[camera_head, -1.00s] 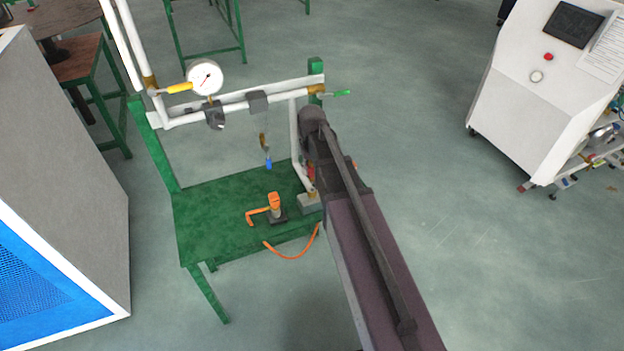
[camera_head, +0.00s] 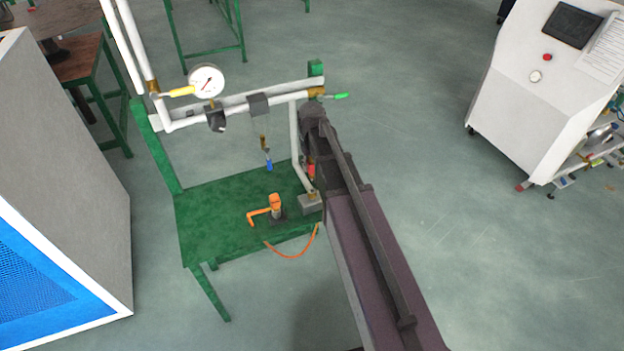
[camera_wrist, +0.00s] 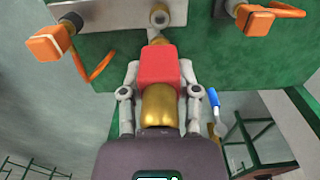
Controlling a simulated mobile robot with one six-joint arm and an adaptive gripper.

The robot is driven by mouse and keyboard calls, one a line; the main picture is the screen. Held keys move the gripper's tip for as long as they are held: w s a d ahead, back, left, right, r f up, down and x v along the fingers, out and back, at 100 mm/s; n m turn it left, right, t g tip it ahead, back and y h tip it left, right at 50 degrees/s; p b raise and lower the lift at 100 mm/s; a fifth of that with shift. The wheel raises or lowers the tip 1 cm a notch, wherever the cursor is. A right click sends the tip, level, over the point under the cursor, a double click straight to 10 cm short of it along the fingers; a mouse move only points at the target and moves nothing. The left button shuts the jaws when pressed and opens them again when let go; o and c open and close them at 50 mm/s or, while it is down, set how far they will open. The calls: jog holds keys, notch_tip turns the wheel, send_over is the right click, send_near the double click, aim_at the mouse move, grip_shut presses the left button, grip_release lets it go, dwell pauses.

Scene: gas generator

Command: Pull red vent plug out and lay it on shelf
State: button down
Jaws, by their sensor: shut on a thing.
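The red vent plug (camera_wrist: 158,68) is between the two fingers of my gripper (camera_wrist: 160,75) in the wrist view, with a brass cylindrical part (camera_wrist: 158,106) on the side nearer my palm. A brass fitting (camera_wrist: 160,37) shows just beyond the plug; I cannot tell whether they touch. In the head view my gripper (camera_head: 312,150) is at the right edge of the green stand, and only a small piece of red plug (camera_head: 311,171) shows beside it. The green shelf (camera_head: 225,205) lies below and to the left, largely bare.
An orange-handled valve (camera_head: 276,205) and orange hose (camera_head: 292,255) are at the shelf's front. A grey block (camera_head: 310,204) sits at its right edge. A white pipe with a gauge (camera_head: 206,81) runs above.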

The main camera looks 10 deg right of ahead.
jog(key=shift+r+p, duration=0.3)
jog(key=shift+r, duration=0.2)
dwell(0.8)
notch_tip(320, 180, up, 8)
jog(key=p, duration=0.8)
jog(key=shift+a, duration=0.15)
dwell(0.5)
